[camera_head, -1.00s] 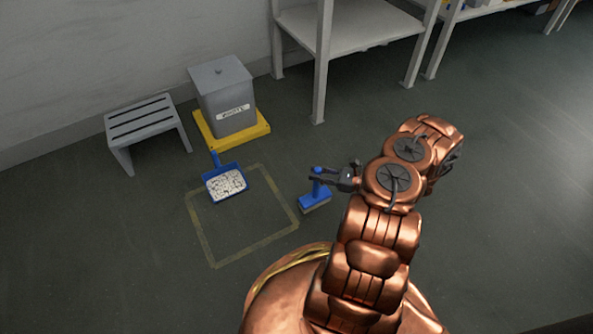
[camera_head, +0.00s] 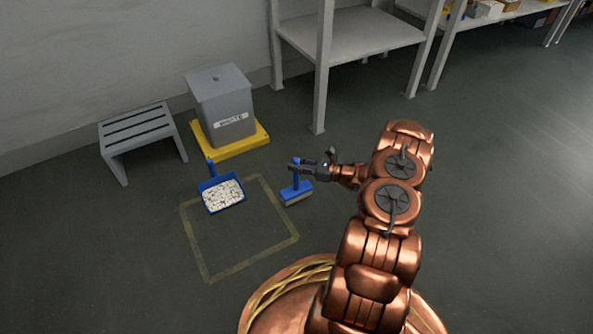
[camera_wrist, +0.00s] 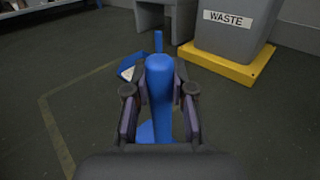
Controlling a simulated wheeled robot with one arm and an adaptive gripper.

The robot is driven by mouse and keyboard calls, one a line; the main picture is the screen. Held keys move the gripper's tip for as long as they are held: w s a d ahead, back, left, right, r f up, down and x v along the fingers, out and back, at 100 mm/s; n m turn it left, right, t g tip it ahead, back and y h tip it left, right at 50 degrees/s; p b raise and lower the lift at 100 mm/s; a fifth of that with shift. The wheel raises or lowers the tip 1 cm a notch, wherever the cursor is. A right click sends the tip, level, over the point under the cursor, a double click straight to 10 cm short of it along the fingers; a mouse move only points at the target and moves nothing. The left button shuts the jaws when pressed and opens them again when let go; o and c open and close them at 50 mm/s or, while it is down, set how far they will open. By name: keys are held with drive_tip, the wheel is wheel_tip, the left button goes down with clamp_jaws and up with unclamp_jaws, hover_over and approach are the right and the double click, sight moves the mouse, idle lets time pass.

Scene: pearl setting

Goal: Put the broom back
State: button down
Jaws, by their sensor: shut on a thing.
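The broom (camera_head: 297,192) is a small blue hand brush with an upright handle and pale bristles. In the head view it is upright at the right side of the taped square, with its bristles at or near the floor; I cannot tell if they touch. My gripper (camera_head: 296,165) is shut on its handle. In the wrist view the blue broom handle (camera_wrist: 159,90) stands between the two fingers of my gripper (camera_wrist: 159,95). A blue dustpan (camera_head: 222,194), filled with white bits, lies at the upper left of the taped square and shows partly in the wrist view (camera_wrist: 131,66).
A yellow tape square (camera_head: 240,266) marks the floor. A grey waste bin (camera_head: 222,100) stands on a yellow base (camera_head: 232,148) behind the dustpan. A grey slatted bench (camera_head: 138,130) is left of the bin. Grey shelving (camera_head: 350,35) stands behind. Floor on the right is clear.

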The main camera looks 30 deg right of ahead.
drive_tip(key=shift+f, duration=0.8)
drive_tip(key=c, duration=1)
unclamp_jaws()
